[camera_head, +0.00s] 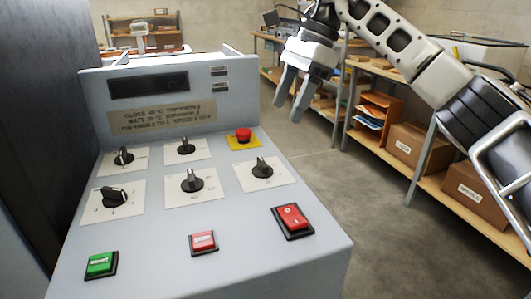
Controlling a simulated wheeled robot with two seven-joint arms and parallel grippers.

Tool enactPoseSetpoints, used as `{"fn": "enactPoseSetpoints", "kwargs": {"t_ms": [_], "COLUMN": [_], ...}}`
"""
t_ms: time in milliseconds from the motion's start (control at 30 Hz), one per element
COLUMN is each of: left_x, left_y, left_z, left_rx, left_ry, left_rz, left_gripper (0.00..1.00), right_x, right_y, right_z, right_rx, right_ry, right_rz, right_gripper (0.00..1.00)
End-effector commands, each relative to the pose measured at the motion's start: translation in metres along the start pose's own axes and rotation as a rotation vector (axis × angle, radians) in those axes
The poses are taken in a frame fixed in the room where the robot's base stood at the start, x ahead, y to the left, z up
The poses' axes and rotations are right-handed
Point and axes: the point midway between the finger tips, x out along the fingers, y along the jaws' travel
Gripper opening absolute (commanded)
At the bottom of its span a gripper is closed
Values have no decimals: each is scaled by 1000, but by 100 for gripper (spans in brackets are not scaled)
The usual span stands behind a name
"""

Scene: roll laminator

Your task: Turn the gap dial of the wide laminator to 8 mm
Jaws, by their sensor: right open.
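The control panel (226,220) of a grey machine fills the left and middle of the view. Several black dials sit on white plates: a back left dial (124,156), a back middle dial (186,146), a right dial (262,167), a front middle dial (192,181) and a front left dial (115,196). Their labels are too small to read, so I cannot tell which is the gap dial. My right gripper (288,108) is open and empty, fingers pointing down, above and beyond the panel's right back edge, apart from every dial. My left gripper is out of view.
A dark display (149,85) stands at the panel's back. A red mushroom button (243,134), a green button (101,263), a red button (203,242) and a red switch (293,217) surround the dials. Shelves with boxes (405,144) stand at right; floor between is clear.

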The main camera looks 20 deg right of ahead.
Motion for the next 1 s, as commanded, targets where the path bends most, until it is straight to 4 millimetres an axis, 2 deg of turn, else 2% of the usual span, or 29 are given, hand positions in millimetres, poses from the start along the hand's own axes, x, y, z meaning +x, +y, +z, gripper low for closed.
{"fn": "enactPoseSetpoints", "kwargs": {"t_ms": [33,200,500,700,967,1000], "left_x": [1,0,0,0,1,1], "left_y": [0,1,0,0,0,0], "left_z": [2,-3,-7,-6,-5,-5], "left_rx": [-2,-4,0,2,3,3], "left_ry": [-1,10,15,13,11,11], "left_rz": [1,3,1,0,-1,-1], "left_gripper": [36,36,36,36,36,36], "right_x": [14,51,102,115,116,116], "right_y": [1,1,1,0,0,0], "right_z": [-1,-1,0,0,0,0], "right_rx": [0,2,2,2,1,1], "right_ry": [1,0,-1,-1,-2,-2], "right_rz": [5,4,3,1,0,0], "right_gripper": [62,62,62,62,62,56]}}
